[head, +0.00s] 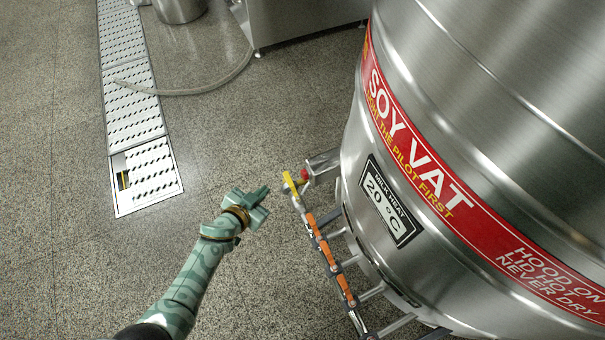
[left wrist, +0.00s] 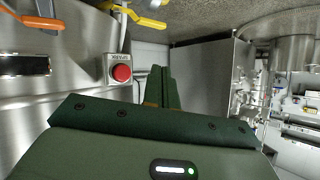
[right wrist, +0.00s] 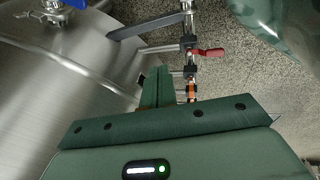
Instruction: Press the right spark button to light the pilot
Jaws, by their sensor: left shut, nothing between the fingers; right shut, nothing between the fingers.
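A round red button (left wrist: 121,73) sits on a small grey box on the steel vat in the left wrist view. A small red spot beside the yellow valve handle in the head view (head: 304,174) looks like the same button. I cannot tell whether it is the right spark button. My left gripper (head: 264,192) is shut and empty, over the floor left of the yellow handle; its fingers (left wrist: 160,72) appear just right of the button, apart from it. My right gripper (right wrist: 158,72) is shut and empty near the vat's side and pipework, outside the head view.
The vat (head: 365,125) fills the right. A pipe with orange handles (head: 328,252) and a yellow handle (head: 291,184) runs along its base. A red handle (right wrist: 210,53) is near my right gripper. A floor drain (head: 146,178) and open floor lie left.

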